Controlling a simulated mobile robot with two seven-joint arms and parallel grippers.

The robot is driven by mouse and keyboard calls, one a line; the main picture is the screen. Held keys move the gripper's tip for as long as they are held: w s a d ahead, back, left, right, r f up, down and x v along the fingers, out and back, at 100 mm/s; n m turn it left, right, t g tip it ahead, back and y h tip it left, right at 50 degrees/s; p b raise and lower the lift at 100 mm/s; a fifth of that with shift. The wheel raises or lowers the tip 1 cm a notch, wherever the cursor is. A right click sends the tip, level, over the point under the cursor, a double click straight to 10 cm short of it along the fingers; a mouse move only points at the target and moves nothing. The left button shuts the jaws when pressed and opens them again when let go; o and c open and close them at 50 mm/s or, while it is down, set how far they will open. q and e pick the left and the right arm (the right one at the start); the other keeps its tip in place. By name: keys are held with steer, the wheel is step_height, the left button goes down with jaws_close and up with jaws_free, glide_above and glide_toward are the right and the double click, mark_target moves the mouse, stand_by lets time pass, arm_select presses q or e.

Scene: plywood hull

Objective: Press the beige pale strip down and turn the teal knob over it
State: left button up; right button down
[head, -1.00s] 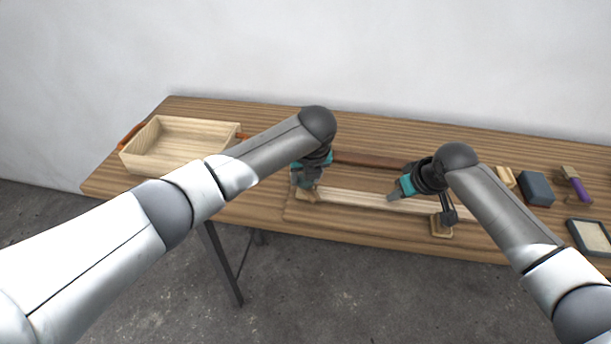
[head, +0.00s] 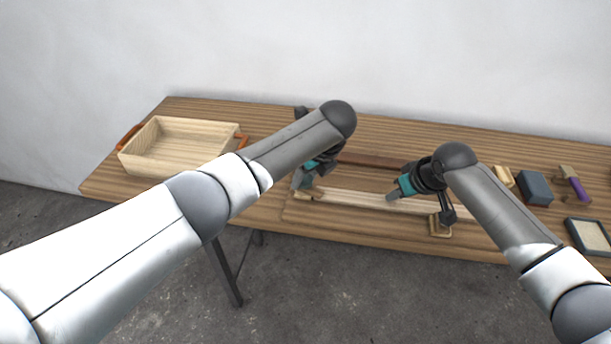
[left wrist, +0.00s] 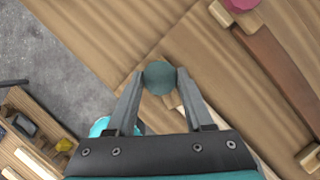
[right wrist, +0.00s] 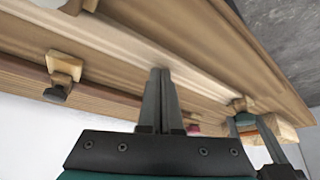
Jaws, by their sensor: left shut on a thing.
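The beige pale strip (head: 345,197) lies along the front of the bench; it also runs across the right wrist view (right wrist: 200,82). My left gripper (head: 303,184) is at the strip's left end. In the left wrist view its fingers are shut on the round teal knob (left wrist: 159,77), one on each side. The knob sits at the strip's end; the gripper hides most of that end. My right gripper (head: 391,197) has its fingers together, empty, tips at the strip's middle. In the right wrist view the tips (right wrist: 161,72) overlap the strip; contact is likely but not certain.
A dark brown strip (head: 372,161) lies behind, with a pink knob (left wrist: 240,4) near its end. A clamp block (head: 440,230) stands near the strip's right end. A wooden tray (head: 150,164) is at left; a blue-grey block (head: 535,188) and a brush (head: 574,182) are at right.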

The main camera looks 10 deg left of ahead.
mark_target(306, 179)
steer(key=shift+d+f, duration=0.1)
steer(key=shift+f, duration=0.05)
arm_select(q)
steer(key=shift+n+g+y, duration=0.4)
steer(key=shift+n, duration=1.1)
steer(key=o, duration=1.1)
steer(key=shift+o, duration=0.2)
steer(key=shift+w, duration=0.1)
steer(key=shift+r, duration=3.5)
arm_select(e)
steer(key=shift+s, duration=0.1)
